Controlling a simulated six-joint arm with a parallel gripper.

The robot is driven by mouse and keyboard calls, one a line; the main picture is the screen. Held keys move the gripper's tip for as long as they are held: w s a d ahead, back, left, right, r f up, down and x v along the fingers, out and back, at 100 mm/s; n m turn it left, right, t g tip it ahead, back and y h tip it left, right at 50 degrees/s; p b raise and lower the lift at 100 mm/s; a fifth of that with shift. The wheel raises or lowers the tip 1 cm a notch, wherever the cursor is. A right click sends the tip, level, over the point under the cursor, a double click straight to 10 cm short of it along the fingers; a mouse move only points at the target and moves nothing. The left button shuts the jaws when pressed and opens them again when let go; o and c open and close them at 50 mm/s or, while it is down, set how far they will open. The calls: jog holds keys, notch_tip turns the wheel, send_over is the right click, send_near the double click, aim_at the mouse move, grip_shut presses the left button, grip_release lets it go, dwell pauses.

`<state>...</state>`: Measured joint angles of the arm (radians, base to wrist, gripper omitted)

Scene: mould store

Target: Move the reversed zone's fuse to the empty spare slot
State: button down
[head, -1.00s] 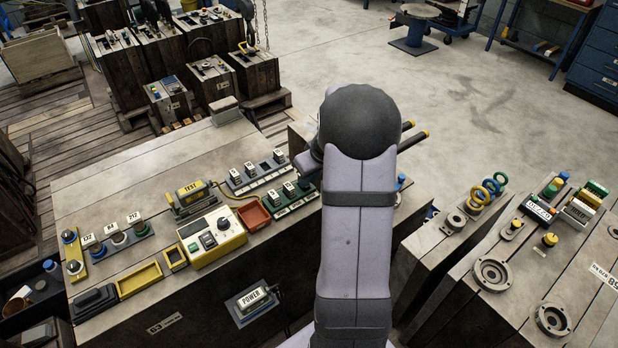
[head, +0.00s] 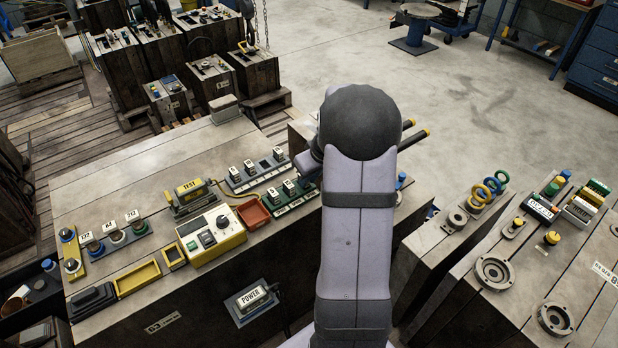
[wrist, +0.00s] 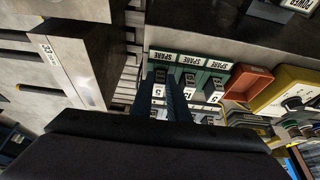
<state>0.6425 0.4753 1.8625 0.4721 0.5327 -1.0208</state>
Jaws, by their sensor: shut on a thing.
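A green rack (head: 283,208) with fuses stands on the bench left of my arm. In the wrist view the same rack (wrist: 203,72) shows three plates reading SPARE. My gripper (wrist: 167,90) is shut on a pale-labelled fuse (wrist: 158,90), which seems to read 5, at the rack's left column. Its dark fingers hide part of that fuse, and I cannot tell whether it is seated or lifted. Two more fuses (wrist: 188,80) (wrist: 217,90) stand to its right. In the head view my arm hides the gripper. A grey rack (head: 234,188) with several white-labelled fuses stands behind the green one.
A red tray (head: 253,214) and a yellow meter box (head: 212,236) stand left of the green rack. A TEST unit (head: 189,190) sits behind them. Numbered knobs (head: 113,239) are at the far left.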

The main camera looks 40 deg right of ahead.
jog(key=c, duration=1.6)
grip_release()
jog(key=shift+r, duration=0.15)
jog(key=shift+r+p, duration=2.65)
jog(key=shift+r, duration=1)
